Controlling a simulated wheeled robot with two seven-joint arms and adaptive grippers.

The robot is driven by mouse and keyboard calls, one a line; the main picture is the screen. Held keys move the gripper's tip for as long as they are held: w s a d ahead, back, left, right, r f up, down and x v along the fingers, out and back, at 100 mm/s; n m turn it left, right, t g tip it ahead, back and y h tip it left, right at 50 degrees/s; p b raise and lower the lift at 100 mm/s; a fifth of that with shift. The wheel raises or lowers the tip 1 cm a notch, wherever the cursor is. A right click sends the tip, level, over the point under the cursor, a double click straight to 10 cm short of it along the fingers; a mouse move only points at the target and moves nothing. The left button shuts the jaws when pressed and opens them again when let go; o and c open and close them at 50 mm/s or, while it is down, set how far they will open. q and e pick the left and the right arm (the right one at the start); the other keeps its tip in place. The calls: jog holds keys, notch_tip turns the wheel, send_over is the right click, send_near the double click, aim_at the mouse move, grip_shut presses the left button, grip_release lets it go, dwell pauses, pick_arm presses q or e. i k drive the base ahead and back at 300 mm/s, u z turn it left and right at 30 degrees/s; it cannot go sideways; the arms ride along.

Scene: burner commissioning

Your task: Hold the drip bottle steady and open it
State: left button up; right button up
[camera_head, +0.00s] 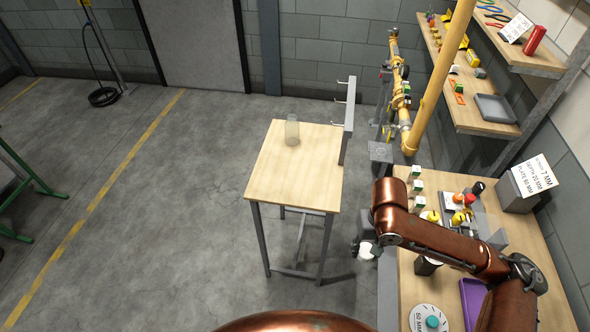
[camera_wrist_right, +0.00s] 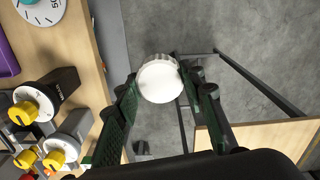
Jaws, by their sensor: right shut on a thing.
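A pale, see-through bottle (camera_head: 292,130), which I take to be the drip bottle, stands upright near the back of the small wooden table (camera_head: 285,184). No gripper touches it, and no cap is clear on it at this size. My right gripper (camera_head: 362,246) is in the gap between that table and the workbench. It is shut on a white round cap-like piece (camera_wrist_right: 159,80), held between the green-padded fingertips in the right wrist view. The cap-like piece also shows small in the head view (camera_head: 366,251). My left gripper is out of view.
The workbench (camera_head: 408,285) at right holds yellow-knobbed fittings (camera_head: 433,216), a purple tray (camera_head: 473,298) and a round dial plate (camera_head: 429,319). A rack with pegs (camera_head: 347,120) rises at the small table's right edge. Yellow pipework (camera_head: 432,85) stands behind. The table's front is clear.

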aim_at(291, 127)
jog(key=u, duration=1.5)
jog(key=i, duration=1.8)
jog(key=z, duration=1.6)
